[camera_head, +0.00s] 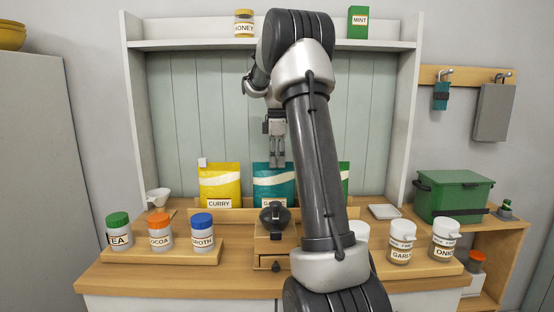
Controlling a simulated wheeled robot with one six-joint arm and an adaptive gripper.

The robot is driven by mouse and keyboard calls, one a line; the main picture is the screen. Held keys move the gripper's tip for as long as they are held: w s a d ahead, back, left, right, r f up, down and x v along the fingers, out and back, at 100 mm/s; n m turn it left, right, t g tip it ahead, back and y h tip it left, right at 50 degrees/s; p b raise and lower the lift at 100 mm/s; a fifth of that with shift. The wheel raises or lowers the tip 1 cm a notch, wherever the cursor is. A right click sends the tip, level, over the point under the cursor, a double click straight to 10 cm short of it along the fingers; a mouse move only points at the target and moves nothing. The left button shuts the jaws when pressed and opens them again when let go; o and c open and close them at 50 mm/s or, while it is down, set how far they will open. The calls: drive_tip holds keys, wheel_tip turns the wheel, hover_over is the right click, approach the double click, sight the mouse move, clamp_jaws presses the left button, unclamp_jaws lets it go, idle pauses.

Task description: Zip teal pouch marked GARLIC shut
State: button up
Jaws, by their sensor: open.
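A teal pouch (262,184) with a pale wavy band stands upright at the back of the counter, between a yellow pouch and a green one. I see nothing between the fingers. I cannot tell whether they touch the pouch, and its zip slider is not clearly visible.
The yellow CURRY pouch (220,184) has a white tab at its top left. The green pouch (344,176) is mostly hidden by my arm. The wooden box (272,248) stands in front. Jars (160,232) stand left, more jars (401,243) right. A shelf (190,44) runs above.

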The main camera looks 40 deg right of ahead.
clamp_jaws()
drive_tip(key=w+a, duration=0.4)
drive_tip(key=a, duration=0.1)
drive_tip(key=shift+a, duration=0.2)
drive_tip(key=shift+w, duration=0.1)
unclamp_jaws()
drive_tip(key=shift+r, duration=0.1)
wheel_tip(320, 180, up, 12)
idle(0.4)
idle(0.5)
